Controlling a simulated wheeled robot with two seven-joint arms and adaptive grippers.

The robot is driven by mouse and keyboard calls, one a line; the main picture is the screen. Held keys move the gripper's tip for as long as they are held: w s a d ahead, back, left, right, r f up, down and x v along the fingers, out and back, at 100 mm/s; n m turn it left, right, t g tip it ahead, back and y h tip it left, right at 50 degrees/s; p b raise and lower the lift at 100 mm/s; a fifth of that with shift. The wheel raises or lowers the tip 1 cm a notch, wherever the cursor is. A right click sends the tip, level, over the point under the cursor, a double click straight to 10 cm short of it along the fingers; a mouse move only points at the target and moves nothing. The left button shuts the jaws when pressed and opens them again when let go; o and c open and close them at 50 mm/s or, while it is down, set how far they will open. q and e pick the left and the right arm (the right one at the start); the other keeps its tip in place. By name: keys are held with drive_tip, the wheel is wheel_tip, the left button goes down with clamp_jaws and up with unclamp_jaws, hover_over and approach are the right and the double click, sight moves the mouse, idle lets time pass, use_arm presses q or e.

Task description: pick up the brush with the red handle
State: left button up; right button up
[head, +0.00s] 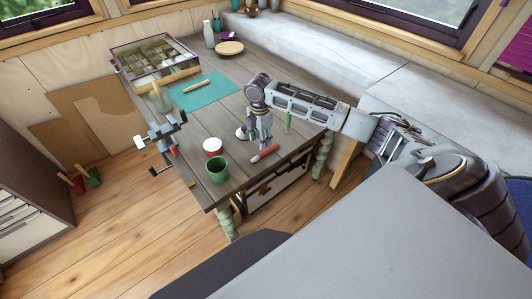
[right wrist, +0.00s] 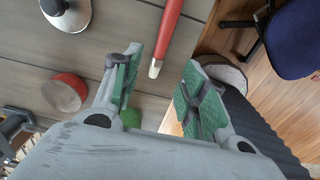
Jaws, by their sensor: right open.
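The red-handled brush (head: 265,153) lies on the table (head: 225,108) near its front right edge. It also shows in the right wrist view as a red handle (right wrist: 169,28) with a pale end toward me; its far part is cut off by the frame. My right gripper (head: 260,140) points down over the table, just behind the brush. In the right wrist view its two green-padded fingers (right wrist: 160,72) are apart, with the pale end between their tips in the picture. Nothing is held. I cannot tell the exact height gap. My left gripper is not in view.
Close by are a green cup (head: 217,169), a red-and-white round tin (head: 212,146), a grey metal knobbed piece (right wrist: 68,12) and a green-handled tool (head: 288,122). A vise (head: 165,136) sits on the table's left edge. A teal mat (head: 204,91) and glass-topped case (head: 155,60) are farther back.

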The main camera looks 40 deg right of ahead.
sight(261, 154)
drive_tip(key=shift+f, duration=1.9)
drive_tip(key=shift+d+f+p, duration=0.15)
drive_tip(key=shift+f, duration=1.15)
drive_tip(key=shift+d+f+p, duration=0.15)
drive_tip(key=shift+f, duration=1.15)
drive_tip(key=c, duration=0.9)
